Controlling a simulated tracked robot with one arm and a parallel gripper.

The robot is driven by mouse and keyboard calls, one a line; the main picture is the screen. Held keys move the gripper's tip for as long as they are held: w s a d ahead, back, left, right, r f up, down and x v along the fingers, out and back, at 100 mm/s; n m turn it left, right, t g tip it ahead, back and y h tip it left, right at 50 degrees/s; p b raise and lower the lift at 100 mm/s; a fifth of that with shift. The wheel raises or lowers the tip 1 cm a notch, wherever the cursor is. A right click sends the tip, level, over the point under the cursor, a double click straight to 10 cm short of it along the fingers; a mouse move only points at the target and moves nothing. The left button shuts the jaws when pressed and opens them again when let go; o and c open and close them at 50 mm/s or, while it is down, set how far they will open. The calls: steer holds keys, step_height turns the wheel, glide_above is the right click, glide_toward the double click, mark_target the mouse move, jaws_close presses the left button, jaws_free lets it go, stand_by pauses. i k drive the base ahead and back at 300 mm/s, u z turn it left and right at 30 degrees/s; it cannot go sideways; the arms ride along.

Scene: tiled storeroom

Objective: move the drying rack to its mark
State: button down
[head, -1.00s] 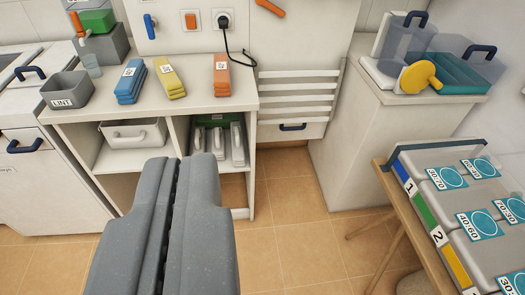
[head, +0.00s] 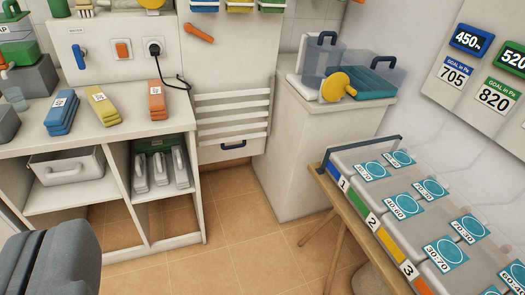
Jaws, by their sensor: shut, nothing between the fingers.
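A white slatted panel (head: 232,120), which looks like the drying rack, is upright against the wall cabinet between the workbench and the white side cabinet. It has several horizontal slats, and a dark blue handle (head: 233,145) shows below them. My gripper (head: 48,250) is at the lower left of the picture, shut and empty, well apart from the rack. I cannot make out a mark for the rack.
The workbench (head: 24,140) at left holds blue, yellow and orange stacks. The white side cabinet (head: 295,160) carries clear bins and a yellow round tool. A wooden table (head: 345,210) with numbered, labelled trays stands at right. The tiled floor (head: 235,215) between is clear.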

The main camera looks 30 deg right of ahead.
mark_target(270, 90)
steer(key=z, duration=0.5)
steer(key=i, duration=1.9)
steer(key=u, duration=0.7)
steer(key=k, duration=0.8)
steer(key=u, duration=0.2)
steer(key=i, duration=0.8)
steer(key=z, duration=0.1)
